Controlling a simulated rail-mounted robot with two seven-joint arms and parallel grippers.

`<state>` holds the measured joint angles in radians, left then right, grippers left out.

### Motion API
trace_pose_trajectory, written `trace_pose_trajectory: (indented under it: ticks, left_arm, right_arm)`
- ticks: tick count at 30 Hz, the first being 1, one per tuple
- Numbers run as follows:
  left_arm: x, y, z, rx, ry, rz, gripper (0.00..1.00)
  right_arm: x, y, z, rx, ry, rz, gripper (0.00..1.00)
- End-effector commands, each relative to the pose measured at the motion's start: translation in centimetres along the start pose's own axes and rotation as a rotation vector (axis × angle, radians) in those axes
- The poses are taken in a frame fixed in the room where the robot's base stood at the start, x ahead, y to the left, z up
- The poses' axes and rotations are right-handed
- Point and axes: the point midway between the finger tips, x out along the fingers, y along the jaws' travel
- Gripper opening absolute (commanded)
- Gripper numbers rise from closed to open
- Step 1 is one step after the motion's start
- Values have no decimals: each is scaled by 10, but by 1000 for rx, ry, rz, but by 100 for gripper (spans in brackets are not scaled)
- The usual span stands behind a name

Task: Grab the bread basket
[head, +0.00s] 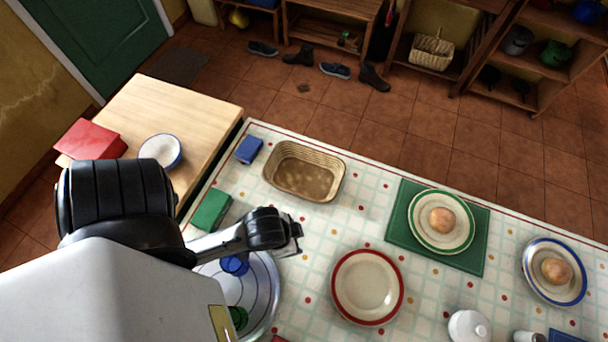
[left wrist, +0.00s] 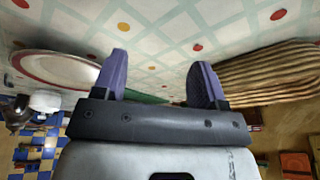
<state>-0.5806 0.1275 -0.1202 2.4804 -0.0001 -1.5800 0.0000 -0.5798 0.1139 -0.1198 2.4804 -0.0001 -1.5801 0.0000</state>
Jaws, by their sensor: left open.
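The bread basket (head: 304,178) is a tan, woven, rounded-rectangular basket on the checked tablecloth. It looks empty in the head view. In the left wrist view its ribbed side (left wrist: 272,76) fills the right part, to the right of the fingers. My left gripper (head: 297,236) is below the basket in the head view, apart from it. Its two purple-grey fingers (left wrist: 160,82) are open, with only tablecloth showing between their tips. My right gripper is not in view.
A red-rimmed plate (head: 367,287) lies right of my left gripper. Two plates with bread rolls (head: 441,220) (head: 556,271) lie further right. A blue box (head: 249,149) and a green box (head: 211,211) are left of the basket. Cloth right of the basket is clear.

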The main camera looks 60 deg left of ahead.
Motion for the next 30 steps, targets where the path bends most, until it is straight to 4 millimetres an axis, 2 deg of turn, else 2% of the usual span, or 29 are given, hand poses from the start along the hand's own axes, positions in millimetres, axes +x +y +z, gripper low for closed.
trace_pose_trajectory:
  ticks: [1,9,15,18,20,23,27,30]
  left_arm:
    - [0,0,0,-1,0,1,61]
    - [0,3,-1,-10,1,8,36]
    - [0,2,-1,-9,1,7,36]
    - [-5,0,-13,-6,25,0,36]
    - [-12,-3,-29,-5,59,-6,36]
    - [-34,-16,-74,11,152,-36,36]
    - [-83,-34,-156,73,327,-97,36]
    - [-111,-45,-209,133,410,-145,36]
  right_arm:
    - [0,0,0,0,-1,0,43]
    - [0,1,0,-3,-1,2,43]
    - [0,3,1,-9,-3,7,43]
    - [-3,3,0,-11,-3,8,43]
    - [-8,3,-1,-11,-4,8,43]
    - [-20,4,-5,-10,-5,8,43]
    - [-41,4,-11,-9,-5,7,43]
    - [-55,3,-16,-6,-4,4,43]
